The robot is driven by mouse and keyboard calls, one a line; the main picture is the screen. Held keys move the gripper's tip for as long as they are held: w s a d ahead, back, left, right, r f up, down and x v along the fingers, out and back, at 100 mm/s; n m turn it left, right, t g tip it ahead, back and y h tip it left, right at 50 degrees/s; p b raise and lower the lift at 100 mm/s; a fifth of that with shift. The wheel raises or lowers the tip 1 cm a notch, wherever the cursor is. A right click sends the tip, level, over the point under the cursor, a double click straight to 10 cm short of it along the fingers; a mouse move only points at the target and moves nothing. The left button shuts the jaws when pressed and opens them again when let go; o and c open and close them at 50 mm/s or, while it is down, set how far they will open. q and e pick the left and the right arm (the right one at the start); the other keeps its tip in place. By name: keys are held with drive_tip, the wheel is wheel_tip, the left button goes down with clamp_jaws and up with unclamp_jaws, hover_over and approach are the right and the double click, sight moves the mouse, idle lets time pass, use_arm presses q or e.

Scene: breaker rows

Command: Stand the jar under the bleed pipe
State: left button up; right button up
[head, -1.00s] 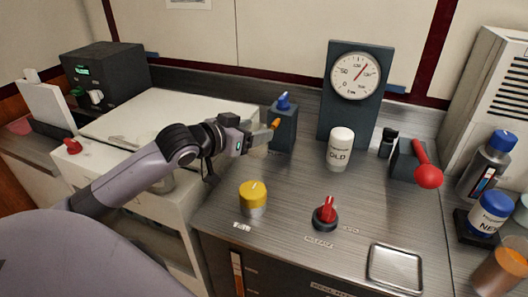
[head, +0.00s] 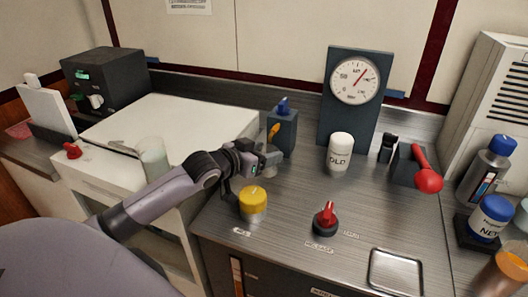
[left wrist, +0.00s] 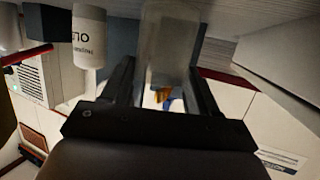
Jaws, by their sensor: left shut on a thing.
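The clear jar (left wrist: 172,45) is between the two fingers of my left gripper (head: 266,160), which is shut on it. In the head view only a pale part of the jar (head: 269,172) shows below the fingers, close to the counter; I cannot tell if its base touches. The bleed pipe (head: 273,131) is a short orange spout on a dark blue-grey block (head: 286,137) with a blue knob. The jar is just in front of the block, near and below the spout. The pipe's orange tip (left wrist: 164,94) also shows between the fingers in the left wrist view. My right gripper is out of view.
A white OLD bottle (head: 340,153) stands to the right, under a gauge (head: 355,79). Another translucent container (head: 153,157) is on the white cabinet at left. A red knob (head: 325,219) and metal tray (head: 396,269) are nearer.

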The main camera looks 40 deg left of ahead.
use_arm(q)
drive_tip(key=shift+f, duration=0.15)
drive_tip(key=o, duration=1.1)
drive_tip(key=shift+r, duration=0.25)
drive_tip(key=shift+s, duration=0.3)
drive_tip(key=v, duration=1.1)
drive_tip(key=shift+s+a, duration=0.1)
drive_tip(key=shift+s, duration=0.1)
